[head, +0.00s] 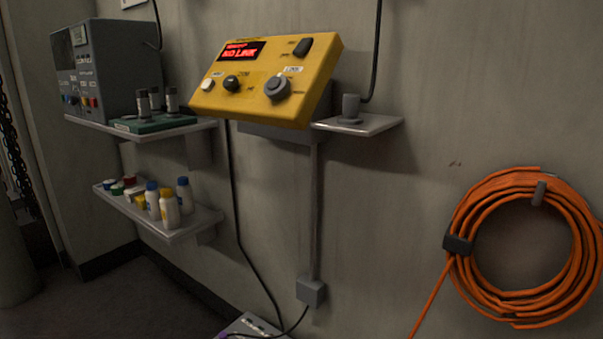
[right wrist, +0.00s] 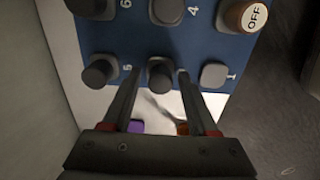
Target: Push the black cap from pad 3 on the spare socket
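In the right wrist view, a black cap (right wrist: 160,76) stands in the lower row of a blue panel (right wrist: 192,48), between the fingertips of my right gripper (right wrist: 158,74). The fingers are apart, one on each side, with what looks like a narrow gap to the cap. The number of its pad is hidden. Another black cap (right wrist: 99,74) stands to its left by the number 5, and a third (right wrist: 88,6) is by the 6. Bare grey pads are by the 1 (right wrist: 213,74) and the 4 (right wrist: 168,10). I cannot tell which place is the spare socket. My left gripper is not in view.
A brown knob marked OFF (right wrist: 247,14) is at the panel's upper right. In the head view, a yellow NO LINK box (head: 215,100) hangs on the wall, with a shelf of bottles (head: 190,228) at left and an orange cable coil (head: 467,205) at right.

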